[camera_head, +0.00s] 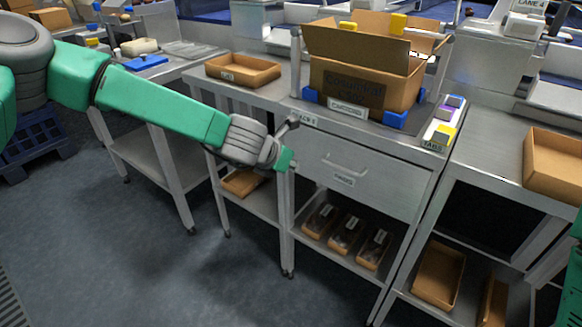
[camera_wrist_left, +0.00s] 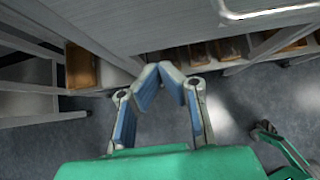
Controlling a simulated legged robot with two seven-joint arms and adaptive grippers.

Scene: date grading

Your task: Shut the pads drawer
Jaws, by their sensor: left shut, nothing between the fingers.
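The pads drawer (camera_head: 385,184) is in the middle bench, with a plain grey front, a bar handle (camera_head: 345,165) and a small label. No drawer interior shows and the front looks about flush with the bench; a small gap cannot be ruled out. My left gripper (camera_head: 290,123) is at the front's upper left corner, left of the handle. In the left wrist view the fingers (camera_wrist_left: 163,70) meet at their tips with nothing between them. The handle (camera_wrist_left: 265,10) shows there at top right. Contact with the drawer front cannot be told. My right gripper is not seen.
A cardboard box (camera_head: 360,85) with open flaps and a shallow brown tray (camera_head: 243,72) stand on the bench top. Several filled trays sit on the shelf below the drawer. A second bench with a brown tray (camera_head: 555,182) is at right. The floor in front is clear.

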